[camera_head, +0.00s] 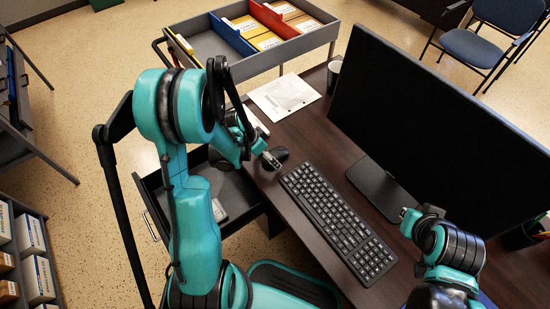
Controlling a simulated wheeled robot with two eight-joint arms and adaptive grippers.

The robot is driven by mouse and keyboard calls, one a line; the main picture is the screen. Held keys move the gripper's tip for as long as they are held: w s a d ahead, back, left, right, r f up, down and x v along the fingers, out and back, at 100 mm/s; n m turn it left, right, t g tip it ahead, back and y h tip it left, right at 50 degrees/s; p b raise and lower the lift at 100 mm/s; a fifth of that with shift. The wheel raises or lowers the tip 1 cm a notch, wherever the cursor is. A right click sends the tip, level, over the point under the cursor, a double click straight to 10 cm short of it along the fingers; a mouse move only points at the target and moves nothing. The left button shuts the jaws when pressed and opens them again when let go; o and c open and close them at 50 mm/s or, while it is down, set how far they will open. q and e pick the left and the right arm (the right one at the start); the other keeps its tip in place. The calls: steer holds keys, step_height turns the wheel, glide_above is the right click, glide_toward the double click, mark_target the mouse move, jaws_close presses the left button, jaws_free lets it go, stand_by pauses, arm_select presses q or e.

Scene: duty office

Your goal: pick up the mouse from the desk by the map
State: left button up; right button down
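A dark computer mouse (281,153) lies on the brown desk (305,132), just beyond the top end of the keyboard. My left gripper (268,158) is right at the mouse and covers part of it. I cannot tell whether its fingers touch the mouse or how far apart they are. My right gripper (409,214) is at the right, by the base of the monitor and well apart from the mouse. Its finger opening is not clear. No map can be made out.
A black keyboard (338,221) and a large monitor (440,125) on a stand take up much of the desk. Printed paper (284,96) and a cup (334,76) are at the far end. An open drawer (158,196) sticks out at left. A folder cart (207,65) stands beyond.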

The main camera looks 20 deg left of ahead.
arm_select(q)
steer(key=shift+r, duration=0.15)
steer(key=c, duration=1.3)
steer(key=shift+o, duration=0.2)
